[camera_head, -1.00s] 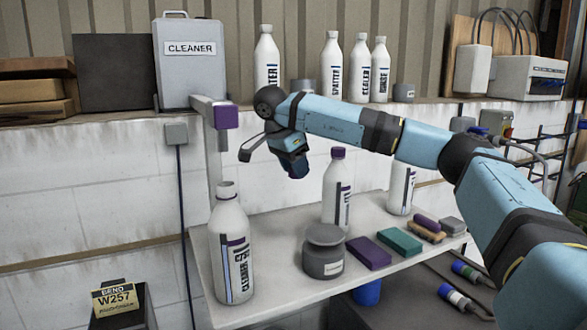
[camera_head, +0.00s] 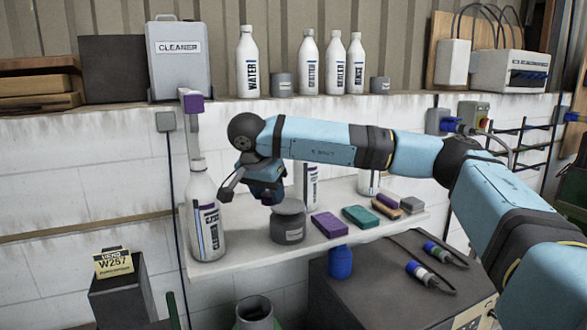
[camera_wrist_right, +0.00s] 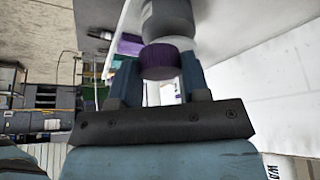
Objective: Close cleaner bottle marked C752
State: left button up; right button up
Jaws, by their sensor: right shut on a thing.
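A white bottle (camera_head: 203,222) with a dark and purple label stands upright at the left end of the shelf, its white neck bare on top. Its code is too small to read. My right gripper (camera_head: 268,194) is right of this bottle, apart from it and above the grey jar. In the right wrist view, it is shut on a purple cap (camera_wrist_right: 162,60) between its blue fingers. A second white bottle (camera_head: 311,186) stands behind the arm, its top hidden. My left gripper is not in view.
The grey jar (camera_head: 287,222), purple block (camera_head: 329,225) and green block (camera_head: 360,217) stand on the white shelf (camera_head: 255,257). A purple-ended arm fixture (camera_head: 192,103) rises behind the bare-necked bottle. Several bottles and a grey cleaner can (camera_head: 178,62) line the upper ledge.

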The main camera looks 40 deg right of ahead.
jog(key=s+a+f+n+t+y, duration=0.1)
jog(key=a+f+n, duration=0.3)
jog(key=a, duration=0.4)
jog(key=s+a+f+n+t+y, duration=0.1)
jog(key=s+a+f+n, duration=0.3)
jog(key=a, duration=0.5)
jog(key=shift+s+a+f+n+t+y, duration=0.3)
jog(key=shift+f+n+y, duration=0.3)
jog(key=shift+n, duration=0.6)
jog(key=shift+f, duration=0.1)
